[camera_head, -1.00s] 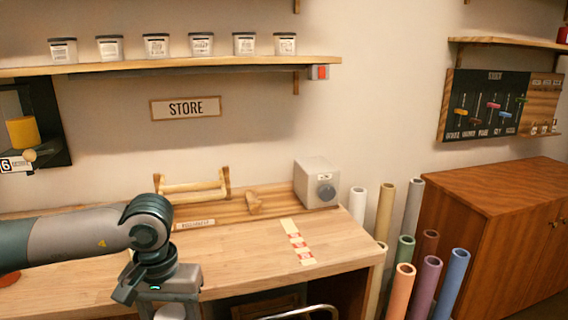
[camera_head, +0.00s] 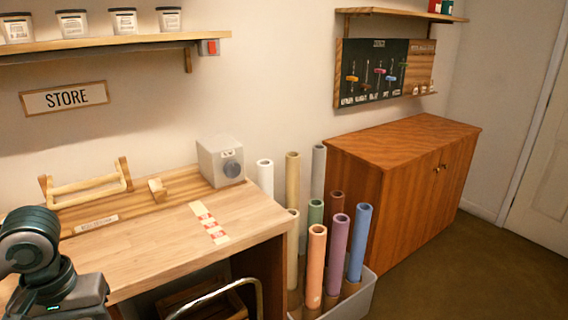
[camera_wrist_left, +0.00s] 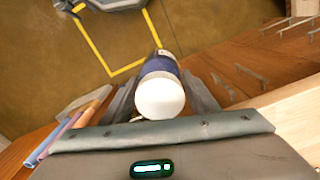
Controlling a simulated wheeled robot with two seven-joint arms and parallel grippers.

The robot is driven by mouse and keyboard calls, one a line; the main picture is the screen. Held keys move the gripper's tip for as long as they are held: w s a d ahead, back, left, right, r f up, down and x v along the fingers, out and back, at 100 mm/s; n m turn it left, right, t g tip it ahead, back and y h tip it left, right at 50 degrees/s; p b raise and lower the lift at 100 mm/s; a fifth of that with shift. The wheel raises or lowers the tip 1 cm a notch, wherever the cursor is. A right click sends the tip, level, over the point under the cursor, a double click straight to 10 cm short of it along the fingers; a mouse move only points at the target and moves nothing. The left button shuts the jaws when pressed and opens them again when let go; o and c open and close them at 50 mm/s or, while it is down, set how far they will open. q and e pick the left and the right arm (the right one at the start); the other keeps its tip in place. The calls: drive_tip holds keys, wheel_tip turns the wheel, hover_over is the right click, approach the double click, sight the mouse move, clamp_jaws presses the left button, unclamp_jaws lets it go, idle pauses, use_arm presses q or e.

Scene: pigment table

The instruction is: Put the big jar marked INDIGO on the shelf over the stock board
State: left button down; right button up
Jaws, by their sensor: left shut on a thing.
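My left gripper (camera_wrist_left: 160,98) is shut on a jar (camera_wrist_left: 160,100) with a white end and a dark blue band, in the left wrist view. No lettering can be read on it. In the head view only part of my left arm and wrist shows at the lower left; the jar is not visible there. The stock board (camera_head: 375,88), dark with coloured tags, hangs on the wall at the upper right. The shelf (camera_head: 390,16) over it has a bare left and middle part. My right gripper is not in view.
A red jar (camera_head: 433,6) and a dark green one (camera_head: 447,7) stand at that shelf's right end. Below the board is a wooden cabinet (camera_head: 400,145). Several upright coloured rolls (camera_head: 338,250) stand in a bin between workbench (camera_head: 170,235) and cabinet. Open floor lies right.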

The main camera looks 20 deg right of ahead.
use_arm(q)
drive_tip(key=s+f, duration=0.4)
drive_tip(key=f, duration=0.1)
